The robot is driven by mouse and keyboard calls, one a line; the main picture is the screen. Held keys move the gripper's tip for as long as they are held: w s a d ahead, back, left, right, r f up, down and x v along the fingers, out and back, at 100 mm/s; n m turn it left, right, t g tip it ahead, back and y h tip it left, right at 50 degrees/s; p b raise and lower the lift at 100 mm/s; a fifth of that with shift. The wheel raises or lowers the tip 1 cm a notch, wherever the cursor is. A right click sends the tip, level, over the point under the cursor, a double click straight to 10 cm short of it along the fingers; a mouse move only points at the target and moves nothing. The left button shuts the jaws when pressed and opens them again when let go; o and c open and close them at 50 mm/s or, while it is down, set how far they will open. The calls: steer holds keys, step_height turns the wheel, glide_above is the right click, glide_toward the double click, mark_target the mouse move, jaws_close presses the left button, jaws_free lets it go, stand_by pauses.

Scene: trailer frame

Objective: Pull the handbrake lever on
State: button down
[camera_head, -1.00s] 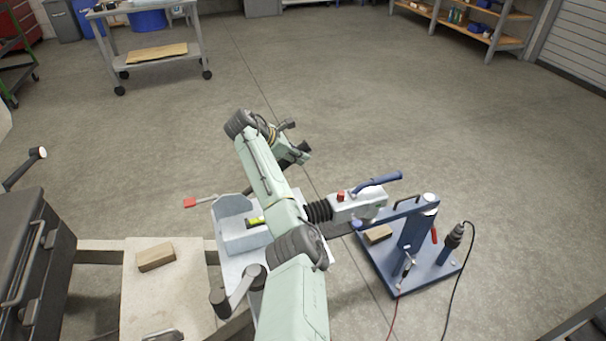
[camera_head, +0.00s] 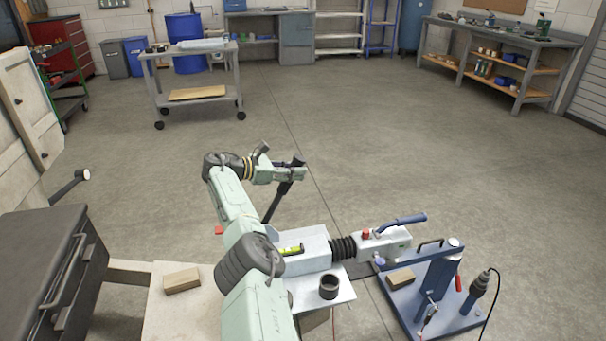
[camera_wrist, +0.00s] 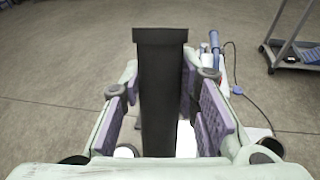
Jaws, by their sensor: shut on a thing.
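The handbrake lever (camera_head: 278,200) is a long dark bar. It rises from beside the pale drawbar housing (camera_head: 312,247), tilted a little to the right in the head view. My gripper (camera_head: 290,174) is shut on its upper part. In the wrist view the lever (camera_wrist: 160,95) stands between the purple pads of my gripper (camera_wrist: 166,108), and its wider top end sticks up past them. My arm hides part of the housing and the area left of the lever's foot.
The coupling head with a blue handle (camera_head: 405,220) lies right of the housing, by a blue stand (camera_head: 440,280). A wood block (camera_head: 182,280) lies on the pale board at left. A dark box (camera_head: 45,265) stands far left.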

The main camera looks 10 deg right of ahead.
steer(key=shift+a+r, duration=0.3)
steer(key=shift+a, duration=0.15)
steer(key=c, duration=1.2)
jaws_free()
steer(key=shift+f, duration=0.1)
steer(key=v, duration=1.2)
steer(key=shift+s+f, duration=0.1)
steer(key=shift+f, duration=0.1)
steer(key=shift+a, duration=0.1)
